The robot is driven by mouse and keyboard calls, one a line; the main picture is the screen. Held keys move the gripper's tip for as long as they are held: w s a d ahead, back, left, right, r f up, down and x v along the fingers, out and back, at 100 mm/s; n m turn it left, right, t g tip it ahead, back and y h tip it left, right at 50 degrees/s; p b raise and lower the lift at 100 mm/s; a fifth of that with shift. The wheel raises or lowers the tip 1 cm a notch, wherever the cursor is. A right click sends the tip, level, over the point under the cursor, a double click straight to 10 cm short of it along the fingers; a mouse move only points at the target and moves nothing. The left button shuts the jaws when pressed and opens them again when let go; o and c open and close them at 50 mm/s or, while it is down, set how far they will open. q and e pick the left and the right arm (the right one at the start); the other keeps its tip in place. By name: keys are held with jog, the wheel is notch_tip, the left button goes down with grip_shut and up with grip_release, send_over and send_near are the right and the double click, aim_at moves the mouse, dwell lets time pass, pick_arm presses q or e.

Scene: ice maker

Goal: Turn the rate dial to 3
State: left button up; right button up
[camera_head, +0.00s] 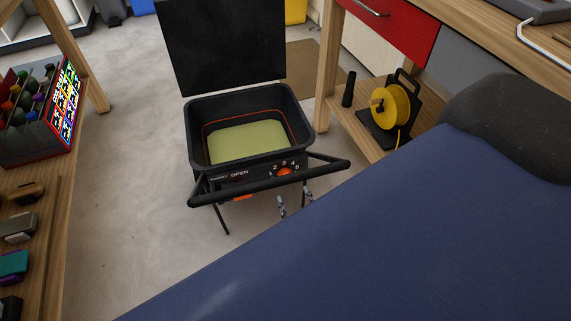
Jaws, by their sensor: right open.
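The ice maker is a black open-topped box (197,145) on thin legs in the middle of the view. Its lid (222,45) stands raised at the back. The orange rate dial (284,171) is on its front panel, with the numbers 1 to 5 around it. The dial's pointer is too small to read. My right gripper (295,199) is open, its two fingertips showing below and slightly right of the dial, apart from each other. It appears empty; the rest of it is hidden behind my blue arm. My left gripper is not in view.
A black bar handle (235,189) crosses in front of the panel, just below the dial. A wooden bench with a yellow reel (390,107) stands on the right. A wooden shelf with a red rack (45,137) stands on the left. Grey floor (130,200) is clear between.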

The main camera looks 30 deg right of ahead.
jog(key=b+x, duration=0.2)
jog(key=x, duration=0.5)
jog(key=shift+w+b, duration=0.25)
jog(key=shift+b, duration=0.1)
jog(key=shift+d, duration=0.1)
jog(key=c, duration=1.1)
jog(key=shift+c, duration=0.2)
